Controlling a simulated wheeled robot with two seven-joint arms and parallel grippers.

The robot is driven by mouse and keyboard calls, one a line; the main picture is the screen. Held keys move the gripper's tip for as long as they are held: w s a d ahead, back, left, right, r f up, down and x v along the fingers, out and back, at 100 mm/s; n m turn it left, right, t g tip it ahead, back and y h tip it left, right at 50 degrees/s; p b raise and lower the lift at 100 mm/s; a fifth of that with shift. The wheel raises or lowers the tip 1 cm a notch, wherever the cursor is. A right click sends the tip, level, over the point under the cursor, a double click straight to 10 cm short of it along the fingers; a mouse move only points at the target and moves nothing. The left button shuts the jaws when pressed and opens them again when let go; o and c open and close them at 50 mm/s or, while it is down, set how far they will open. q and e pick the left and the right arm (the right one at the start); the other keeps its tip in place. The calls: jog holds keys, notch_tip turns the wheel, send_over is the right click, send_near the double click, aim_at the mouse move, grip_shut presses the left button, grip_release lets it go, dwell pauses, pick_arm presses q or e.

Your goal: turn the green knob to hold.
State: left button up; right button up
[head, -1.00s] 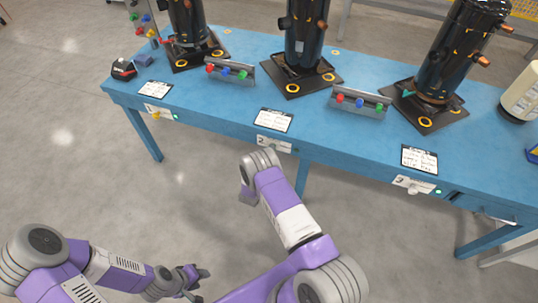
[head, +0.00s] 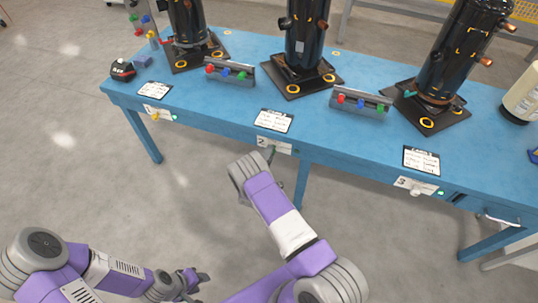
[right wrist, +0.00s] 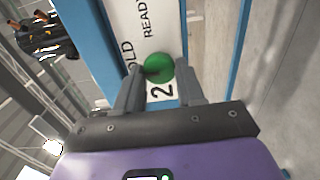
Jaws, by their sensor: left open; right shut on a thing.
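The green knob (right wrist: 158,66) sits on a white plate (right wrist: 150,22) on the blue table's front edge. The plate reads "READY", partly hidden "OLD", and "2". My right gripper (right wrist: 160,74) is shut on the knob, one finger on each side. Which mark the knob points to cannot be told. In the head view the plate (head: 274,145) is at the middle of the table edge, with my right wrist just in front, hiding most of the gripper. My left gripper (head: 197,279) is open and empty, low at the left, away from the table.
The blue table (head: 210,115) bears black compressors (head: 305,40) on dark bases, button boxes (head: 230,72) and paper cards (head: 274,120). Another plate with a yellow knob (head: 155,117) is to the left, and one more (head: 415,186) to the right. The floor in front is clear.

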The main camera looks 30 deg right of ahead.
jog(key=shift+s, duration=0.1)
jog(key=o, duration=1)
jog(key=p+v, duration=0.2)
jog(key=v, duration=0.5)
jog(key=shift+s+a, duration=0.2)
